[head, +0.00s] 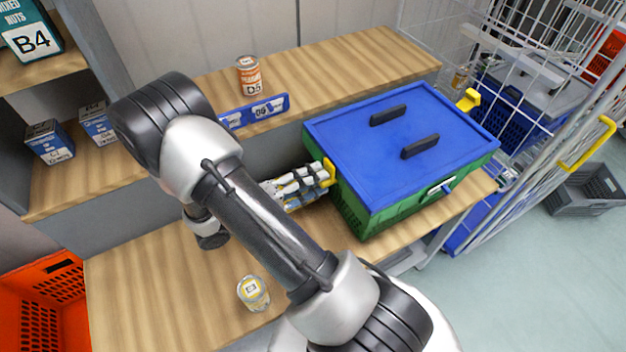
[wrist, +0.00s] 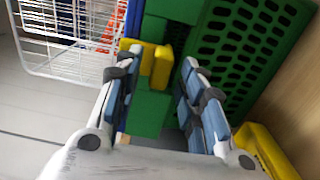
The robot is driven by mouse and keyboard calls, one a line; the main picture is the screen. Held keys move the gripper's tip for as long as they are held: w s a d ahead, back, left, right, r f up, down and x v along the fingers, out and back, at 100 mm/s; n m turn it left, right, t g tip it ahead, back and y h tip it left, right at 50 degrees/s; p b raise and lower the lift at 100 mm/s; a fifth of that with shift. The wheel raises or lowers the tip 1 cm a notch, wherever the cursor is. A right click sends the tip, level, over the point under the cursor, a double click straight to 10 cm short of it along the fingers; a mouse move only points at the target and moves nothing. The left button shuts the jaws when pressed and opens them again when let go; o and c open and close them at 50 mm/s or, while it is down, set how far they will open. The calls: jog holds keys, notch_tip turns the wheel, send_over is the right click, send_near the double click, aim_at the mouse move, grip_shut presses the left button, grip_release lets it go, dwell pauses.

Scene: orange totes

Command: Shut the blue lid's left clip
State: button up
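A green crate (head: 375,207) with a blue lid (head: 350,140) on it stands on the wooden shelf. The lid has two black handles on top. The yellow left clip (head: 329,172) is at the crate's left end; another yellow clip (head: 468,100) sticks out at the far right. My gripper (head: 312,178) is beside the left end, close to the left clip. In the wrist view my gripper's fingers (wrist: 157,70) are apart, with a yellow clip part (wrist: 158,68) in front of and between the tips. Contact is unclear. The green wall (wrist: 250,45) lies beyond.
A can (head: 248,77) and a blue label strip (head: 265,108) are on the back shelf. A small jar (head: 253,293) stands on the front shelf. A wire cage (head: 530,60) is at the right. An orange tote (head: 45,310) is at the lower left.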

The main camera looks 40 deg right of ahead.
jog(key=v, duration=1.2)
jog(key=s+a+r+n+t+y, duration=0.1)
jog(key=s+a+r+t+y, duration=0.2)
jog(key=s+r+y, duration=0.3)
jog(key=s+a+r+n+t+y, duration=0.1)
jog(key=s+a+r+t+y, duration=0.3)
jog(key=r+y, duration=0.7)
jog(key=s+r+t, duration=0.1)
jog(key=s+t, duration=0.1)
jog(key=s, duration=0.1)
jog(key=shift+n+y, duration=0.3)
jog(key=shift+n, duration=0.1)
